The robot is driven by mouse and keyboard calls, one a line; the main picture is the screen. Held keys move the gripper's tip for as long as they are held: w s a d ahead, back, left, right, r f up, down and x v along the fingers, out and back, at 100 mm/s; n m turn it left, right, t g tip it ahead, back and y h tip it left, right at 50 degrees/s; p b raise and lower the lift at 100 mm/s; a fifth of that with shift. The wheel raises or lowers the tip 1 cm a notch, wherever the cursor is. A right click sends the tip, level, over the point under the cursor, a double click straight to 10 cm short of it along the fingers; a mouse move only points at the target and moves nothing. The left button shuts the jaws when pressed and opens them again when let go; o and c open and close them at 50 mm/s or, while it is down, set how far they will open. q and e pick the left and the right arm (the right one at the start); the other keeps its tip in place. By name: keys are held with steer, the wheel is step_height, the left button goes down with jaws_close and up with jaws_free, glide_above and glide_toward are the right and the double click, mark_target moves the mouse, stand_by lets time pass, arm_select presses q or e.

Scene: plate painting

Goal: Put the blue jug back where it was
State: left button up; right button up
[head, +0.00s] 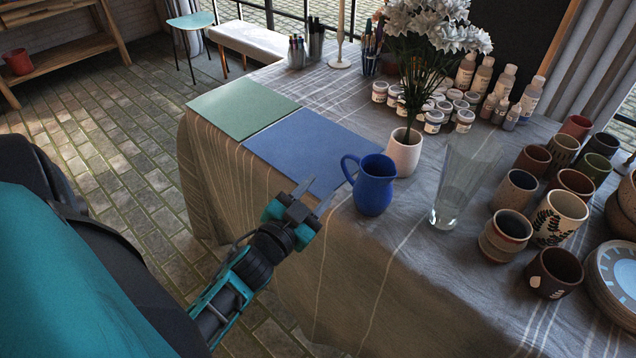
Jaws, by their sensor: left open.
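The blue jug (375,187) stands upright on the cloth-covered table (400,262), near its front edge. Its handle points left, over the right corner of the blue mat (312,146). My left gripper (316,194) is open and empty, to the left of the jug and apart from it, near the table's front edge. A green mat (241,106) lies beside the blue mat. My right gripper is out of view.
A white vase with flowers (404,152) stands just behind the jug. A clear glass vase (447,212) stands to its right. Several mugs (505,236) and a stack of plates (612,278) fill the right side. Paint bottles and jars stand behind. Both mats are bare.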

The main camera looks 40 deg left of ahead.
arm_select(q)
steer(key=s+d+f+n+g+h+p, duration=0.1)
steer(key=s+d+f+g+h, duration=0.2)
steer(key=s+d+f+g, duration=0.4)
steer(key=shift+s+d+f+h+p, duration=0.35)
steer(key=shift+s+d+f, duration=1.3)
steer(key=shift+d, duration=1.25)
